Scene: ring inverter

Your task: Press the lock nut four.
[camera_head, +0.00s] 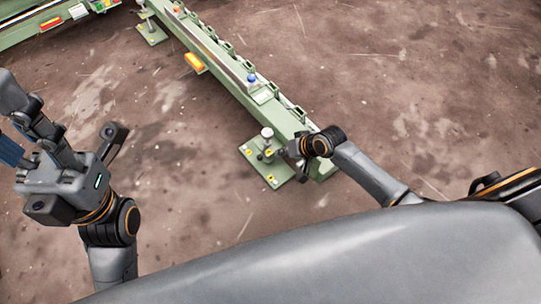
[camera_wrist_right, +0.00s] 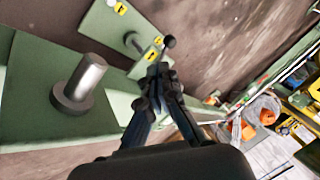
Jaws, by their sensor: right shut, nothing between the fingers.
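A green foot plate (camera_head: 258,158) with yellow labels lies at the near end of the long green beam. I cannot tell which part is lock nut four. My right gripper (camera_head: 293,150) is at the plate's right side, shut and empty. In the right wrist view its fingers (camera_wrist_right: 157,84) are together beside a yellow label (camera_wrist_right: 153,54); contact is unclear. A thick silver cylinder (camera_wrist_right: 80,84) stands left of them. My left gripper (camera_head: 62,125) has its fingers spread at the left, away from the beam.
The green beam (camera_head: 222,75) runs up and left, with a blue knob (camera_head: 251,78) and an orange-yellow part (camera_head: 194,62) on it. Another foot plate (camera_head: 151,33) is at its far end. More green equipment (camera_head: 30,25) stands top left. The brown floor (camera_head: 420,90) is clear.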

